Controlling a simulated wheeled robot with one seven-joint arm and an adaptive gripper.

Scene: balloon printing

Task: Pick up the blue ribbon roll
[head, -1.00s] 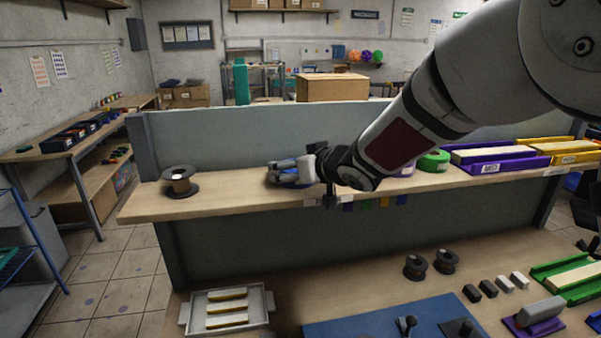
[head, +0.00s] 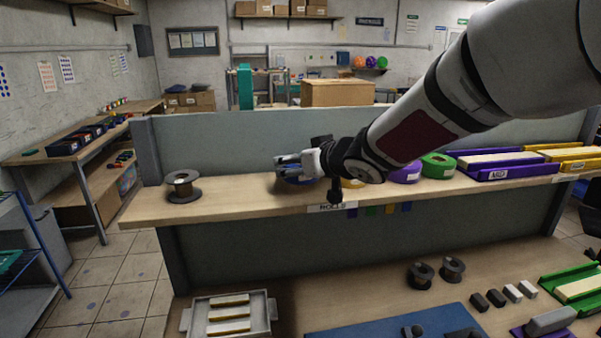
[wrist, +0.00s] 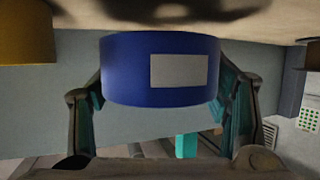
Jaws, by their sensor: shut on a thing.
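The blue ribbon roll (wrist: 125,72) fills the upper middle of the wrist view, with a pale blank label on its side. My gripper (wrist: 165,88) is shut on it, with one finger on each side of the roll. Most of the roll is hidden there by the gripper. Whether it touches the shelf is hard to tell.
A dark spool (head: 183,187) stands on the shelf to the left. Yellow, purple (head: 407,172) and green (head: 438,166) rolls sit to the right, partly behind my arm. A grey panel (head: 230,140) rises behind the shelf. Two dark spools (head: 420,275) stand on the lower table.

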